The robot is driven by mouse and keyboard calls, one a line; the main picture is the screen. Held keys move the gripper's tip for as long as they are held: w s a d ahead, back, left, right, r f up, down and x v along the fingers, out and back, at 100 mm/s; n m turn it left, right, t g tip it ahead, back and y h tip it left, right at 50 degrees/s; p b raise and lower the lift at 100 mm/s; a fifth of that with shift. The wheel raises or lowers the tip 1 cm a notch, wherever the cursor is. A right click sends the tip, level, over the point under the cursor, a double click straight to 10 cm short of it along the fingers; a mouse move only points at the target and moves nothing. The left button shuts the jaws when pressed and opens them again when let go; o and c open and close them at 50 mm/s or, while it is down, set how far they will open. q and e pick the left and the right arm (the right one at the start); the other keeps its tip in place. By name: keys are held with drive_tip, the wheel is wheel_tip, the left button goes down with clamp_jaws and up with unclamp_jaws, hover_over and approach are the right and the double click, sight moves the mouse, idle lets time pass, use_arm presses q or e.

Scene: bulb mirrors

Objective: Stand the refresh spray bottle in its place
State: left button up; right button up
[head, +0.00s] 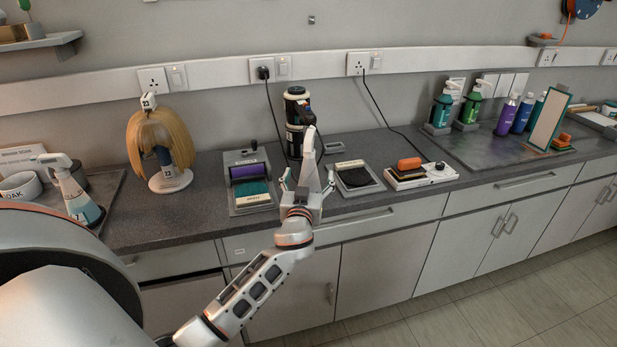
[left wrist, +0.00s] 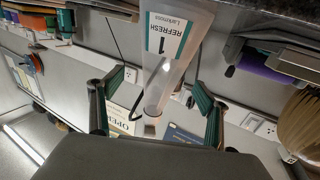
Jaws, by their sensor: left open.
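The refresh spray bottle (left wrist: 168,42), whitish with a label reading REFRESH 1, shows upside down in the left wrist view. In the head view its pale body (head: 310,152) appears upright at the middle of the counter. My left gripper (head: 307,184) is open around it. In the left wrist view the green finger pads of this gripper (left wrist: 162,98) stand on both sides of the bottle, with gaps between. The bottle's base is hidden by the gripper, so I cannot tell what it rests on. My right gripper is not in view.
A tray with purple and teal pads (head: 250,182) lies left of the gripper, a tray with a black pad (head: 354,176) right. A black canister (head: 297,108) stands behind. A blond wig (head: 160,135) and another spray bottle (head: 76,195) stand further left. A small grey frame (head: 333,147) lies close by.

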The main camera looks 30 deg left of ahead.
use_arm(q)
drive_tip(key=v, duration=0.9)
idle(0.6)
drive_tip(key=shift+s, duration=0.1)
drive_tip(key=v, duration=1.1)
drive_tip(key=shift+s, duration=0.4)
drive_tip(key=shift+d+f, duration=0.1)
drive_tip(key=shift+d, duration=0.1)
